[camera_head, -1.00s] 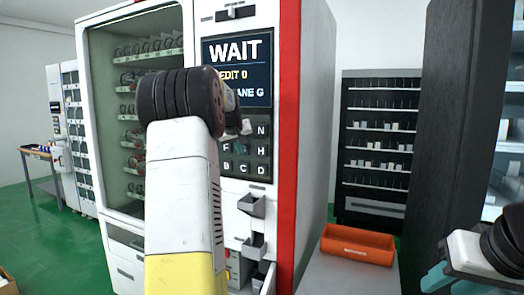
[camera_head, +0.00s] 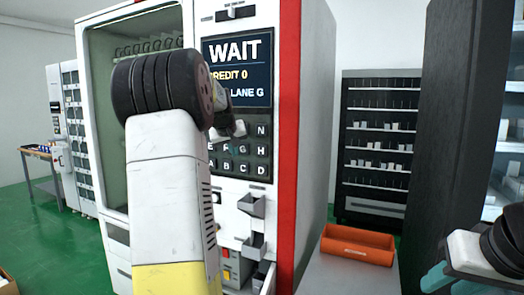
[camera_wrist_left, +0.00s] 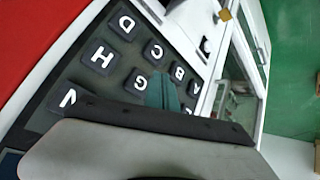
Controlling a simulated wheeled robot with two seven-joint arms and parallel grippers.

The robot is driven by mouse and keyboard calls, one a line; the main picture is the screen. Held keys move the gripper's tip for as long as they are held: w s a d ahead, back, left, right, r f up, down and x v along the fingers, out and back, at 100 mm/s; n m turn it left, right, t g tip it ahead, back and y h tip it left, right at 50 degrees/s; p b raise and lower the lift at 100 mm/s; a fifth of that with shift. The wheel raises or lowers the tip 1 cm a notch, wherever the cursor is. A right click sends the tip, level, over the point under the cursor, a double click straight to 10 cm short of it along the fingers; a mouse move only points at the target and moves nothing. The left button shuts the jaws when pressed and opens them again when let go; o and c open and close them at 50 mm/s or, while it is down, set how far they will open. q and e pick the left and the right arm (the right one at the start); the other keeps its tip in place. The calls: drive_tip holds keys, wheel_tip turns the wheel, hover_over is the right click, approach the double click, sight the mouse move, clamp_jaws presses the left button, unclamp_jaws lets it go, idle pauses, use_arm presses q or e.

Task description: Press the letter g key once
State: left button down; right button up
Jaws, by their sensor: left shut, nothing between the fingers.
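The letter g key (camera_head: 243,149) is a dark square key with a white G on the vending machine's keypad (camera_head: 261,158). It also shows in the left wrist view (camera_wrist_left: 139,81), with H, C and other keys around it. My left gripper (camera_head: 230,151) is shut and empty, its teal fingertips just left of the G key. In the left wrist view the fingertips (camera_wrist_left: 163,92) are beside the G, towards B and A; I cannot tell whether they touch a key. My right gripper (camera_head: 450,284) is at the lower right, away from the machine, its teal fingers apart.
The screen (camera_head: 237,70) above the keypad reads WAIT, CREDIT 0 and LANE G. Small trays (camera_head: 252,205) jut out below the keypad. An orange bin (camera_head: 357,244) sits right of the machine. My left arm hides part of the machine's front.

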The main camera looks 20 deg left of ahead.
use_arm(q)
drive_tip(key=shift+s+a, duration=0.1)
drive_tip(key=shift+s, duration=1.2)
idle(2.1)
drive_tip(key=s+d+f+m+g+h, duration=0.1)
drive_tip(key=s+d+f+m+h, duration=0.2)
drive_tip(key=s+d, duration=1.4)
drive_tip(key=s+d+f+m, duration=0.1)
drive_tip(key=s+d+f, duration=0.1)
drive_tip(key=s, duration=0.3)
drive_tip(key=s+d+f+m+g+h, duration=0.1)
drive_tip(key=s+d+f, duration=0.2)
drive_tip(key=s+d, duration=0.2)
drive_tip(key=s+d+f+m+g, duration=0.1)
drive_tip(key=s+d+f+m, duration=0.1)
drive_tip(key=s, duration=0.4)
drive_tip(key=shift+s+d+f, duration=0.2)
drive_tip(key=shift+d+f, duration=0.2)
drive_tip(key=shift+d, duration=0.4)
